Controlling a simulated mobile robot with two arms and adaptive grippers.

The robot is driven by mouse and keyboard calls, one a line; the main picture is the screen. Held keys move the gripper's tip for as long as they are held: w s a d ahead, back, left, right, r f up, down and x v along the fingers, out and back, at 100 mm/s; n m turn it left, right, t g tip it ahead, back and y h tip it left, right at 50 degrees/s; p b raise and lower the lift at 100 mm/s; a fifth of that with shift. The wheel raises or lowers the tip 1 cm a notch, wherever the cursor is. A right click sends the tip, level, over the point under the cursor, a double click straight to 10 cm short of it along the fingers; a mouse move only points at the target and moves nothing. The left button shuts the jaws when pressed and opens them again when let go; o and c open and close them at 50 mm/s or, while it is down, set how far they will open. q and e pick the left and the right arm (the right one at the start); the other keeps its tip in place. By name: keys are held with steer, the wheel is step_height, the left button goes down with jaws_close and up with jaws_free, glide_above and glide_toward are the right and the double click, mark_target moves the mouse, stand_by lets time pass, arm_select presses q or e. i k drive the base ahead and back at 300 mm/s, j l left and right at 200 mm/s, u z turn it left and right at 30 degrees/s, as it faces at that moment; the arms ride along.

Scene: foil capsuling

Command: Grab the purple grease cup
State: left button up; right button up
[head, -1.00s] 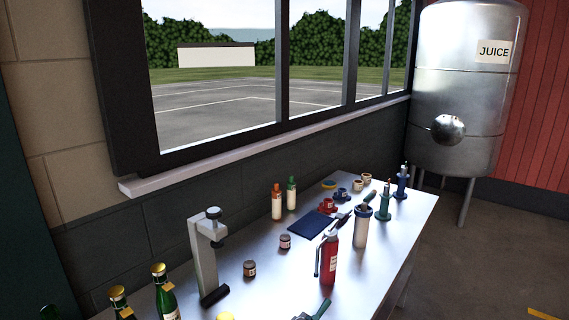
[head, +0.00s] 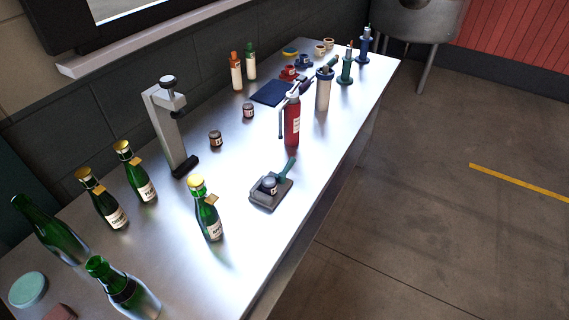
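I cannot clearly make out a purple cup. Small round vessels stand toward the far end of the metal table (head: 240,215): a red cup (head: 288,73), a dark blue cup (head: 304,62) and two beige cups (head: 319,50). Two small dark jars with pale labels stand mid-table, one nearer (head: 215,139) and one farther (head: 248,111). Neither of my grippers is in view.
Several green bottles (head: 206,214) stand on the near left. Upright tools (head: 347,68) stand at the far end. Floor (head: 440,220) right of the table is clear.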

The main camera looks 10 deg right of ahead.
mark_target(268, 183)
steer(key=u, duration=0.3)
steer(key=l+u, duration=0.25)
steer(key=l, duration=0.15)
steer(key=k+l+u, duration=0.15)
steer(key=l+u, duration=0.15)
steer(key=k+l+u, duration=0.25)
steer(key=l, duration=0.15)
steer(key=k+l, duration=0.15)
steer(key=l, duration=0.25)
steer(key=k+l+u, duration=0.1)
steer(key=l, duration=0.3)
steer(key=k+l, duration=0.15)
steer(key=l, duration=0.25)
